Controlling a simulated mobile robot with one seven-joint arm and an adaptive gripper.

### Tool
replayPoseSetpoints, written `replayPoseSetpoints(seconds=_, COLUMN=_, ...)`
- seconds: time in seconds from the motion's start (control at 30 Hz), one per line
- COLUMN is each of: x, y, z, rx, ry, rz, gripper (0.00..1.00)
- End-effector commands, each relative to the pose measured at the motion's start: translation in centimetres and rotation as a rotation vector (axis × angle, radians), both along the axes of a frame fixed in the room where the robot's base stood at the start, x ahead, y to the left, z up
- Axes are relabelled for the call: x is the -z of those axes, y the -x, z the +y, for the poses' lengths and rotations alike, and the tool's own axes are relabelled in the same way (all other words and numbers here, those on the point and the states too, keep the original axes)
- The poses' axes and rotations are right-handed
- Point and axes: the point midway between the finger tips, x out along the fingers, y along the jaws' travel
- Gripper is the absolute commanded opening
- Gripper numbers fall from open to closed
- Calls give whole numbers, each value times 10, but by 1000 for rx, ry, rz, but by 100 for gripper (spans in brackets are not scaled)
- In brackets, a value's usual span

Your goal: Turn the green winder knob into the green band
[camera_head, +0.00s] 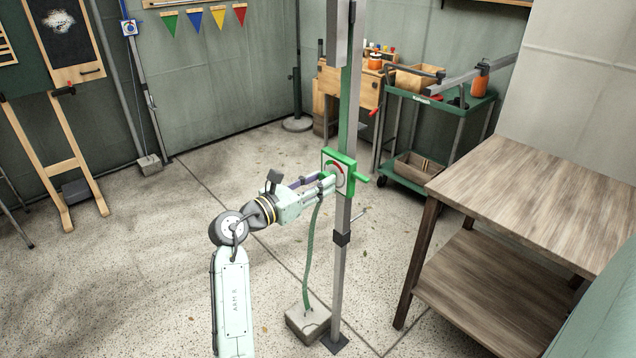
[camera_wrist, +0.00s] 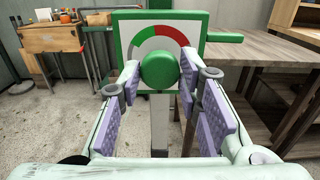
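The green winder knob (camera_wrist: 160,70) is round and stands out from the front of a square green-framed dial plate (camera_wrist: 207,23). The plate is fixed on a grey post and also shows in the head view (camera_head: 346,159). Contact with the knob is not clear.
A wooden table (camera_head: 540,190) with a lower shelf stands right of the post (camera_head: 341,265). A green hose runs down to a grey block (camera_head: 308,325). A green cart (camera_head: 440,95) and workbench (camera_head: 345,88) stand behind.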

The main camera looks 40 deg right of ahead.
Motion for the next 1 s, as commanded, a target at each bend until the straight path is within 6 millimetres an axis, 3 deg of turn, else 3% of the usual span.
replayPoseSetpoints(seconds=0.4, x=0, y=0, z=0, rx=1, ry=0, rz=0, gripper=3)
replayPoseSetpoints(seconds=0.77, x=0, y=0, z=0, rx=1, ry=-5, rz=-67, gripper=3)
replayPoseSetpoints(seconds=1.0, x=0, y=1, z=-1, rx=3, ry=-18, rz=-233, gripper=3)
